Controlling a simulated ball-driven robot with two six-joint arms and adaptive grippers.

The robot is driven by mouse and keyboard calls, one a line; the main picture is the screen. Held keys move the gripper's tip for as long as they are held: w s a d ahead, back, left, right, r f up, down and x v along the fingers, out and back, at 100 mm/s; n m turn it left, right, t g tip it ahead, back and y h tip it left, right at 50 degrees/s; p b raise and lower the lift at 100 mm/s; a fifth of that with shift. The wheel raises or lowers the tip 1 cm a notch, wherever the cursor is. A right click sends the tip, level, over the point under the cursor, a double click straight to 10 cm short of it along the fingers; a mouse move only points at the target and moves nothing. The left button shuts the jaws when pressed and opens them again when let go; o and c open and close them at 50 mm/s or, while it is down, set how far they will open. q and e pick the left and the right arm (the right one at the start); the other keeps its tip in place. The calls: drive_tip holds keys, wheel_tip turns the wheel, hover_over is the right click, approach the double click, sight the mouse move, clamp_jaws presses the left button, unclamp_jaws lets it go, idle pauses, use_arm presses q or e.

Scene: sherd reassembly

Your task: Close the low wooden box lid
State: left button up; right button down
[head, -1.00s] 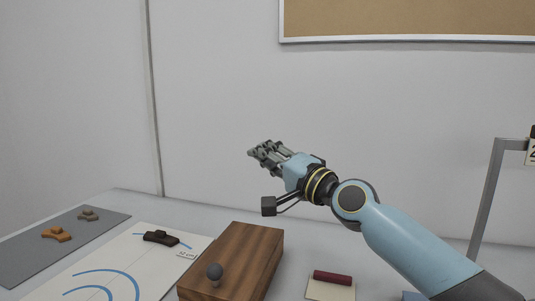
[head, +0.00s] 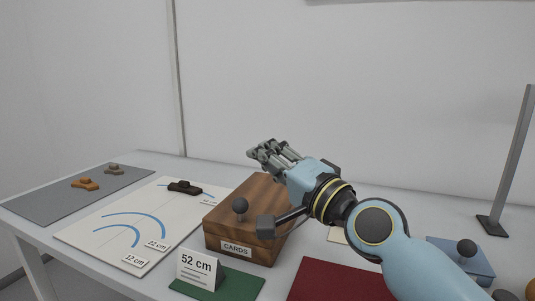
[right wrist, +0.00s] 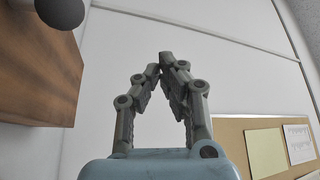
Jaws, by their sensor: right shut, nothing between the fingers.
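The low wooden box (head: 240,243) stands on the table with a "CARDS" label on its front. Its brown lid (head: 262,192) lies flat over the top, with a dark round knob (head: 240,205) near the front edge; I see no open gap. My right gripper (head: 262,149) is shut and empty, above the box's back edge and apart from it in the picture. Its forearm hides the lid's right part. In the right wrist view the fingertips (right wrist: 166,62) meet, and the box (right wrist: 40,70) fills the left side. My left gripper is out of view.
A white mat (head: 90,238) with blue arcs and a dark sherd (head: 184,187) lies left of the box. A grey mat (head: 50,203) holds two sherds. A "52 cm" card (head: 197,268), a red mat (head: 340,284) and a blue lidded block (head: 450,255) are near the front and right.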

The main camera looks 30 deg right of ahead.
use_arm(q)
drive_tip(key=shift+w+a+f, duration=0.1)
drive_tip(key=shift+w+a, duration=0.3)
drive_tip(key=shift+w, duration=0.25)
use_arm(e)
drive_tip(key=shift+s+a+f, duration=0.15)
drive_tip(key=shift+a+f, duration=0.05)
drive_tip(key=shift+f, duration=0.1)
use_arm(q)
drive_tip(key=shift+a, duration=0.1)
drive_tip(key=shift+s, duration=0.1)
